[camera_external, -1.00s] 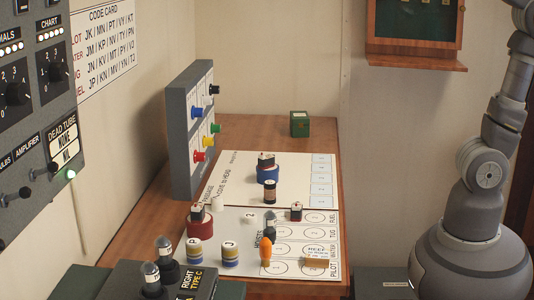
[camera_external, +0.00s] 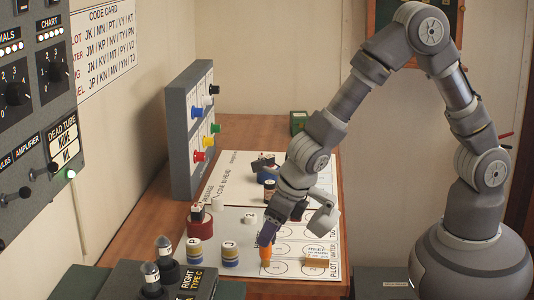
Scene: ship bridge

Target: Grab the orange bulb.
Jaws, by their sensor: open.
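The orange bulb (camera_external: 266,253) stands upright on the white board (camera_external: 300,240), near a printed circle close to the board's front edge. My gripper (camera_external: 266,236) points down right at the bulb's top, with the jaws open. Its fingertips overlap the upper part of the bulb in the picture. I cannot tell whether they touch it. The bulb's lower part shows below the fingers.
A red-based piece (camera_external: 200,224) stands behind left. A grey panel with coloured knobs (camera_external: 194,130) rises along the wall.

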